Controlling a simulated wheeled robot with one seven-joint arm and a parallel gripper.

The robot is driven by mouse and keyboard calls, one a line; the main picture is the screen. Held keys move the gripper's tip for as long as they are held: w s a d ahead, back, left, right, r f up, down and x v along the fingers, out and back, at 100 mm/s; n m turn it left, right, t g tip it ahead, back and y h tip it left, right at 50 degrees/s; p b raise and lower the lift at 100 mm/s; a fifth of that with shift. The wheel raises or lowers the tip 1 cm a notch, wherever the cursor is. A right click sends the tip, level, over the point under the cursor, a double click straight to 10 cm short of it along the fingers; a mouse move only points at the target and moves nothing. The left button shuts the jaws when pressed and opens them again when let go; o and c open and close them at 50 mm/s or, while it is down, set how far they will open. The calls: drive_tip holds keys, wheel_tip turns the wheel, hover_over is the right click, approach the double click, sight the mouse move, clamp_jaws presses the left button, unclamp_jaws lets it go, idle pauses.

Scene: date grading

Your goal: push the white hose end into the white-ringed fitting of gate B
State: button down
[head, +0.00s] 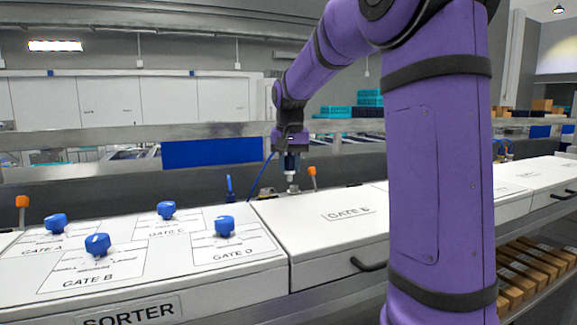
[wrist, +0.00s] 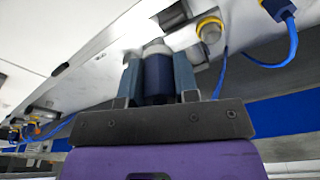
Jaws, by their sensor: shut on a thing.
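My gripper (head: 291,168) is over the back edge of the sorter, pointing down, behind the lid labelled gate E. In the wrist view my gripper (wrist: 158,78) has its two fingers shut on a dark blue hose end (wrist: 158,82) with a white-grey tip (wrist: 156,49). In the head view the white tip (head: 292,179) shows just below the fingers, above a small grey fitting on the sorter's edge. Whether tip and fitting touch, I cannot tell. No white ring on a fitting can be made out. A yellow-ringed fitting (wrist: 210,30) is right of the tip.
A blue hose (wrist: 262,66) loops at the right, with a blue connector (wrist: 277,8) above it. The sorter top has several blue knobs, including gate B's knob (head: 97,244). An orange-topped post (head: 312,173) stands right of my gripper. A metal rail (head: 120,135) runs behind.

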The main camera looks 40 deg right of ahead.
drive_tip(key=w+d, duration=0.5)
drive_tip(key=shift+d, duration=0.4)
idle(0.5)
drive_tip(key=shift+f, duration=2.8)
idle(3.0)
drive_tip(key=c, duration=1.5)
unclamp_jaws()
drive_tip(key=o, duration=0.8)
